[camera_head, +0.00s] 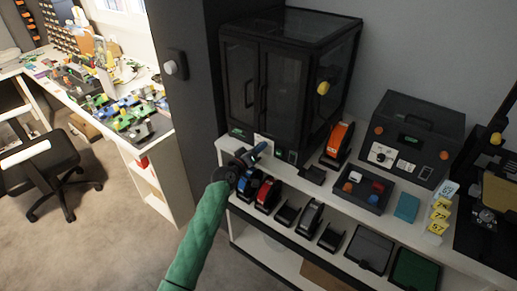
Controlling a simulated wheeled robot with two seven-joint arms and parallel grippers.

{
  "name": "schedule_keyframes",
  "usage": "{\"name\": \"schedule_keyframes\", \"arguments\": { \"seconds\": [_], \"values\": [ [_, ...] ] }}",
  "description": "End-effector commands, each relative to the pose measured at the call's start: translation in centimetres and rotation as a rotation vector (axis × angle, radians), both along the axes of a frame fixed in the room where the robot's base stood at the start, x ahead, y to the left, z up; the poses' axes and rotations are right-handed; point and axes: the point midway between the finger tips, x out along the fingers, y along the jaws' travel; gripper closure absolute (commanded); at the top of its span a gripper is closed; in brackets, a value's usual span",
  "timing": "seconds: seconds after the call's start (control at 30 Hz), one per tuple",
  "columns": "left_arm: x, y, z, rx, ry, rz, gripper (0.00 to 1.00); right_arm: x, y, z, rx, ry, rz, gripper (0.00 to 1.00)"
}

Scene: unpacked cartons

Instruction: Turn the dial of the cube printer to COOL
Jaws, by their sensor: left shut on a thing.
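The tall black box-shaped enclosure with glass doors (288,75), which I take to be the cube printer, stands at the back of the white shelf unit. A small white label panel (264,141) shows at its lower front edge. My left gripper (257,150), at the end of a green-sleeved arm, is at that lower front, its tips just below the panel. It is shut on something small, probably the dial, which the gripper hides. I cannot read the dial's setting. My right gripper is not in view.
Several small tools and holders, including a red one (266,194), line the shelf front below my gripper. An orange device (338,141) and a dark tray (362,188) lie to the right. A black machine with a white dial panel (380,155) stands farther right.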

Motion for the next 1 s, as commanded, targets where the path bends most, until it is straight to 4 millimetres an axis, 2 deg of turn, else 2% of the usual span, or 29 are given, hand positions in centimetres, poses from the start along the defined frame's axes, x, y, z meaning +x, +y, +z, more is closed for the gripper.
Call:
{"name": "schedule_keyframes", "arguments": {
  "seconds": [0.23,0.57,0.6,0.7,1.0],
  "values": [
    [0.0,0.0,-0.1,-0.030,0.023,0.001,0.96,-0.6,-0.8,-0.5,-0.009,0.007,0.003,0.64],
    [0.0,0.0,-0.1,-0.032,0.024,0.001,0.96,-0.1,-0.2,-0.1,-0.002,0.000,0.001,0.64],
    [0.0,0.0,-0.1,-0.032,0.024,0.001,0.72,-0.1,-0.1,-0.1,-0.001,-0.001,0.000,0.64],
    [0.0,0.0,-0.1,-0.032,0.024,0.001,0.52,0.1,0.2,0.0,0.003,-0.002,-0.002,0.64],
    [-0.1,0.1,-0.1,-0.032,0.023,0.000,0.52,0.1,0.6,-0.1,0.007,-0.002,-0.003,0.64]
  ]
}}
